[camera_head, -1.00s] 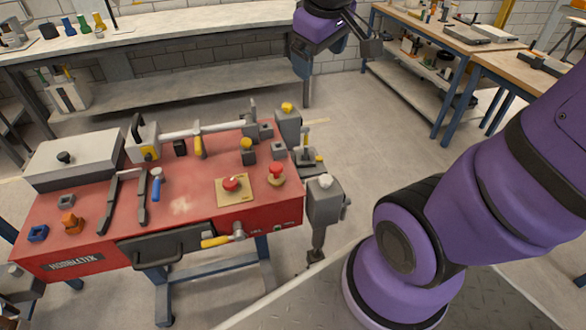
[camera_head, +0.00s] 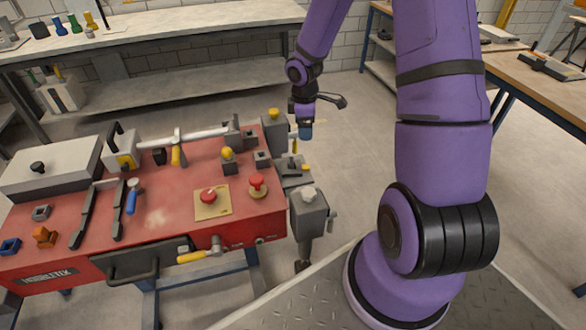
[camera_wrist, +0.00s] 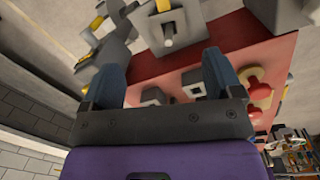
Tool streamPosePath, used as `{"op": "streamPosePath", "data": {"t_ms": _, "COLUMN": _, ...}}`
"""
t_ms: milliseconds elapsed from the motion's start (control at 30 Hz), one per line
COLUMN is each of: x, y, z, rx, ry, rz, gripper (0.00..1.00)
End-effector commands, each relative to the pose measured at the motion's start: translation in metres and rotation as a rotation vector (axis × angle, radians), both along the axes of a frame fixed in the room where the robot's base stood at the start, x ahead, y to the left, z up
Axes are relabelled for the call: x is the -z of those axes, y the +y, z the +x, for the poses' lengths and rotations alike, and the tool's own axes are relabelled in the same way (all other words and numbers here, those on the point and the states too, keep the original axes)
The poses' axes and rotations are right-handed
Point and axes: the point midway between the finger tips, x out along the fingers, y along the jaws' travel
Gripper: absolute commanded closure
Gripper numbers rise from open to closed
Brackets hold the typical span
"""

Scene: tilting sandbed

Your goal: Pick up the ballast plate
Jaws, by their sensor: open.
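My gripper (camera_head: 305,130) is open and hangs at the right rear corner of the red bench. In the wrist view its two blue fingers (camera_wrist: 164,80) stand apart with nothing held between them. No thing is clearly identifiable as the ballast plate. A broad grey slab with a black knob (camera_head: 50,160) lies at the bench's left end. It is far from my gripper and does not show clearly in the wrist view. Small grey blocks with square holes (camera_head: 262,160) sit near the right end; one shows between the fingers in the wrist view (camera_wrist: 153,96).
The red bench top (camera_head: 165,205) carries a long-handled tool (camera_head: 190,137), dark bars (camera_head: 95,215), and a red button on a tan plate (camera_head: 209,197). Grey vise-like fixtures (camera_head: 308,213) stand at its right end.

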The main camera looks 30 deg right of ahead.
Motion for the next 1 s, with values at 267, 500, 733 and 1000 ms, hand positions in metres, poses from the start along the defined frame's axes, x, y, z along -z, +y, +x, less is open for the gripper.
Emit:
{"op": "streamPosePath", "data": {"t_ms": 267, "x": 0.059, "y": -0.002, "z": 0.003, "rx": -0.099, "ry": 0.032, "rz": 0.070, "gripper": 0.15}}
{"op": "streamPosePath", "data": {"t_ms": 500, "x": 0.087, "y": -0.001, "z": 0.004, "rx": -0.117, "ry": 0.036, "rz": 0.079, "gripper": 0.15}}
{"op": "streamPosePath", "data": {"t_ms": 733, "x": 0.116, "y": -0.002, "z": 0.004, "rx": -0.115, "ry": 0.035, "rz": 0.078, "gripper": 0.15}}
{"op": "streamPosePath", "data": {"t_ms": 1000, "x": 0.135, "y": -0.004, "z": 0.004, "rx": -0.114, "ry": 0.035, "rz": 0.078, "gripper": 0.15}}
